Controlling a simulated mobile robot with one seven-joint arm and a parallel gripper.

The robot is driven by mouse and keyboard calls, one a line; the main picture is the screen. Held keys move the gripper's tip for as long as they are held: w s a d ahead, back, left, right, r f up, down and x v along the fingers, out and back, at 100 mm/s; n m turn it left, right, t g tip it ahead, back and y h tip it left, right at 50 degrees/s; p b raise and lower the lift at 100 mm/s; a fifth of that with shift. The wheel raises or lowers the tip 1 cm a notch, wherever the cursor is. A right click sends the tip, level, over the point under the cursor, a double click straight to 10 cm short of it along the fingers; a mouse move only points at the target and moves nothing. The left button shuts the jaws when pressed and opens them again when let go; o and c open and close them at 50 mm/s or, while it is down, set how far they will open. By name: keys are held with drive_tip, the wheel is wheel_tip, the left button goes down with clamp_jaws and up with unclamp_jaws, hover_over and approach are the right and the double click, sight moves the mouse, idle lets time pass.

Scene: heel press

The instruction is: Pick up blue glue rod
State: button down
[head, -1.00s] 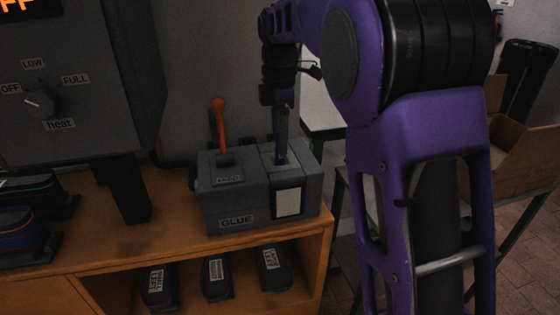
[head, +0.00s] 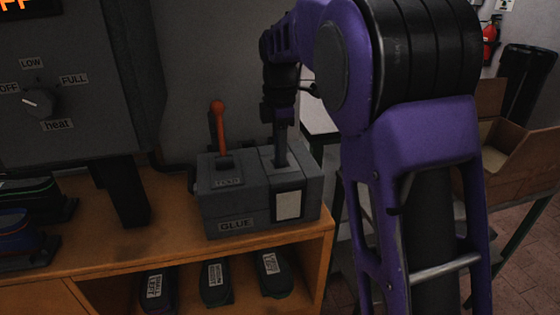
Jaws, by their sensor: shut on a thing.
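My gripper (head: 282,152) points straight down at the right-hand slot of the grey glue box (head: 237,226), which stands on the wooden bench. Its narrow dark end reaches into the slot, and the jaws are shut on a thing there. I take this to be the blue glue rod, but no blue shows, and the box and gripper hide it. An orange-red lever (head: 219,127) stands up from the left part of the box, left of my gripper and apart from it.
A heat control panel (head: 75,85) stands at left, with dark shoe-like pieces (head: 30,203) below it. The bench (head: 130,242) has a shelf with several labelled dark pieces (head: 216,283). A cardboard box (head: 525,150) is at right. My purple arm blocks the middle right.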

drive_tip(key=shift+r, duration=0.1)
wheel_tip(320, 180, up, 11)
drive_tip(key=p, duration=0.4)
